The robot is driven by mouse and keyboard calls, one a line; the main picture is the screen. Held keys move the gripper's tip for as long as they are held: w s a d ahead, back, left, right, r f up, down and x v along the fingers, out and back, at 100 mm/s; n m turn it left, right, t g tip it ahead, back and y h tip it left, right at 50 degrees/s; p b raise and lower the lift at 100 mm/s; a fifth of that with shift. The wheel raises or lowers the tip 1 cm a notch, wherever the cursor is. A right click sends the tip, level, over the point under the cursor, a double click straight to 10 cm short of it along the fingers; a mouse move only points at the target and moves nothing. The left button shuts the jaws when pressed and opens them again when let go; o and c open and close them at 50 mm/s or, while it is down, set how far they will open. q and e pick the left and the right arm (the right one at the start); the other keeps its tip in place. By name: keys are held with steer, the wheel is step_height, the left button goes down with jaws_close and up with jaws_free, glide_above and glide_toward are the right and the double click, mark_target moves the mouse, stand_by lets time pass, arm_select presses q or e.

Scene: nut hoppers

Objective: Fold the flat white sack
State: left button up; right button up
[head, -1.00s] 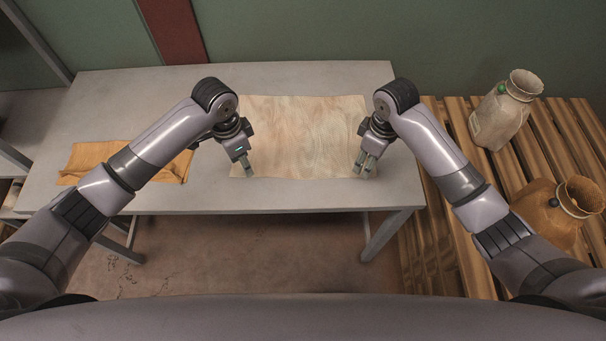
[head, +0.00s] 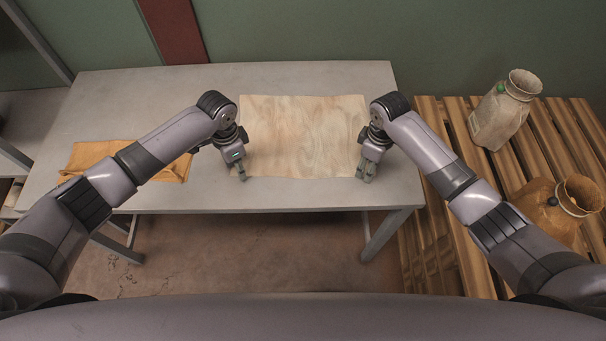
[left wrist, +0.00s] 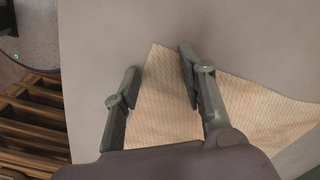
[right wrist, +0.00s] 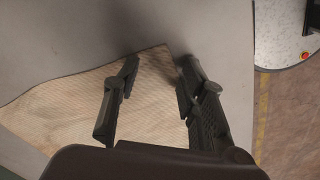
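The flat white sack (head: 303,135) lies unfolded on the grey table, pale with faint streaks. My left gripper (head: 243,178) is at its near left corner and my right gripper (head: 366,177) at its near right corner. In the left wrist view the sack (left wrist: 165,110) has a corner between the two spread fingers of the left gripper (left wrist: 160,62). In the right wrist view the sack (right wrist: 150,110) likewise has a corner between the spread fingers of the right gripper (right wrist: 158,62). Both grippers are open; whether the fingertips touch the cloth, I cannot tell.
A folded orange-brown cloth (head: 90,157) lies on the left of the grey table (head: 300,196), partly behind my left arm. A slatted wooden pallet (head: 455,130) on the right bears a pale sack (head: 500,115) and a brown sack (head: 548,207). The table's far edge is clear.

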arm_select(q)
steer(key=shift+f, duration=0.2)
arm_select(e)
steer(key=shift+f, duration=0.2)
arm_select(q)
steer(key=c, duration=0.4)
arm_select(e)
steer(key=c, duration=0.4)
arm_select(q)
jaws_close()
arm_select(e)
steer(key=shift+s+f, duration=0.1)
steer(key=shift+f, duration=0.05)
jaws_close()
stand_by(1.5)
